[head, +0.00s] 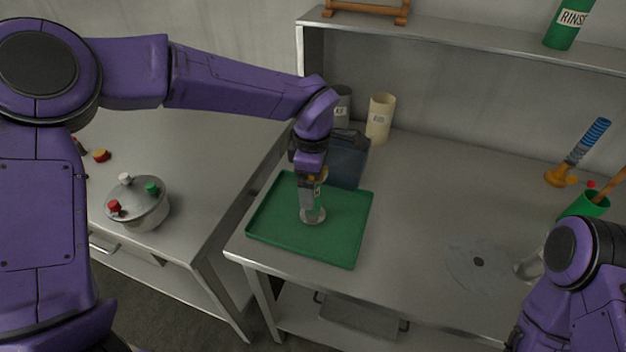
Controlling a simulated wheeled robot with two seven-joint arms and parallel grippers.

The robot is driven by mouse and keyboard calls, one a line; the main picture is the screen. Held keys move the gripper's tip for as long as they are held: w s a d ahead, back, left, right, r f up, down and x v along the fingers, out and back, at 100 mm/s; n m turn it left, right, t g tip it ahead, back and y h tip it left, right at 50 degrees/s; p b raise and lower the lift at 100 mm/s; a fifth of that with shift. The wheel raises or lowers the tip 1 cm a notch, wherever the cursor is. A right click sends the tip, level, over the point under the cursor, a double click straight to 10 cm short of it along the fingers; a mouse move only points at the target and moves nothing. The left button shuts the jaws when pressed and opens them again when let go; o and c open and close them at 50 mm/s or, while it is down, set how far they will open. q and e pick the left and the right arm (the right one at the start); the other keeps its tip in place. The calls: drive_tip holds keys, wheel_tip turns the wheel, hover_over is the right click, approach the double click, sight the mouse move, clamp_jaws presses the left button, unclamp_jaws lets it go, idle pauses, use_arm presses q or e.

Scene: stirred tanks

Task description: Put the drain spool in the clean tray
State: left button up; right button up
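The green tray (270,225) lies flat near the front left of the right-hand bench. A metallic, upright spool with a round bottom flange (313,217), which I take as the drain spool, is at the middle of the tray. My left gripper (311,197) points down over the tray with its fingers around the spool's body, and looks shut on it. The fingers hide part of the spool. I cannot tell whether the flange touches the tray floor. My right arm is at the lower right, and its gripper is out of view.
A dark blue bin (347,160) stands right behind the tray, with a cream container (380,117) farther back. A lidded metal vessel (138,204) stands on the left bench. A green cup (585,206) and a blue-handled brush (587,141) are at right. The bench middle is clear.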

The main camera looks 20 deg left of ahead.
use_arm(q)
wheel_tip(320, 180, up, 12)
drive_tip(key=shift+r+b, duration=0.2)
drive_tip(key=shift+b, duration=0.1)
idle(0.5)
